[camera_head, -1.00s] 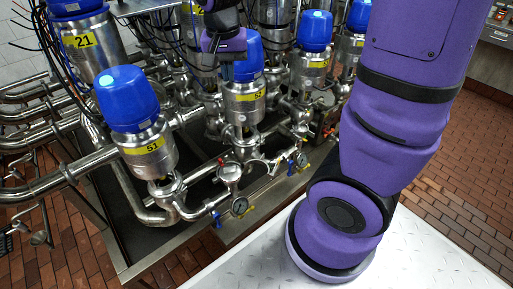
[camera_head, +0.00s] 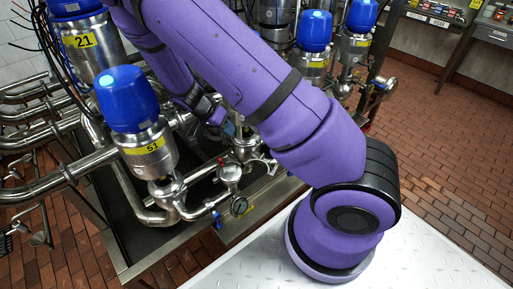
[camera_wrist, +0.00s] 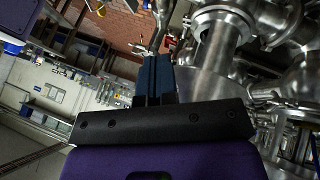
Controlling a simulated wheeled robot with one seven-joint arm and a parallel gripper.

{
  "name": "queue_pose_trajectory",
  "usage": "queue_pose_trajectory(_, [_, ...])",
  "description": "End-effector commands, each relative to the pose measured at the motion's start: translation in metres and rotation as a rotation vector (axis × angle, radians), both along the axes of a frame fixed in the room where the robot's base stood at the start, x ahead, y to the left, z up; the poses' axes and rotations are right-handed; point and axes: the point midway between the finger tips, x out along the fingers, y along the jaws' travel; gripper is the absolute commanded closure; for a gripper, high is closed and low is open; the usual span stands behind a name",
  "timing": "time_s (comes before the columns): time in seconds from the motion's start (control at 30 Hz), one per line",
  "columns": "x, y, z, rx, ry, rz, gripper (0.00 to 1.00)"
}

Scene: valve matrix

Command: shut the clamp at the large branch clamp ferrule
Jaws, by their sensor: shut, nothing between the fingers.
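My gripper shows in the wrist view (camera_wrist: 156,62), with its two dark blue fingers together and nothing between them. In the head view my gripper (camera_head: 216,117) is partly hidden by my forearm, among the steel valves right of the valve labelled 51. In the wrist view a wide steel pipe (camera_wrist: 222,32) with a rounded collar stands just right of the fingertips. A small metal fitting (camera_wrist: 143,49) shows beside the tips; I cannot tell if they touch. I cannot tell which joint is the large branch clamp ferrule, or whether its clamp is open.
The blue-capped valve labelled 51 (camera_head: 138,117) stands left of my gripper. More pipework (camera_wrist: 290,70) crowds the right of the wrist view. The brick floor (camera_head: 445,150) at right is clear.

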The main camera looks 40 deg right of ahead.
Motion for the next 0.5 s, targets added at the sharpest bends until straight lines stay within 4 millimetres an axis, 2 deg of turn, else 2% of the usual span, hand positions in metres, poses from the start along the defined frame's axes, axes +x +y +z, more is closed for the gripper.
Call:
queue_pose_trajectory(0.27, [-0.004,-0.011,-0.018,-0.024,-0.001,-0.010,1.00])
queue_pose_trajectory(0.5, [-0.016,-0.034,-0.052,-0.023,0.000,-0.012,1.00])
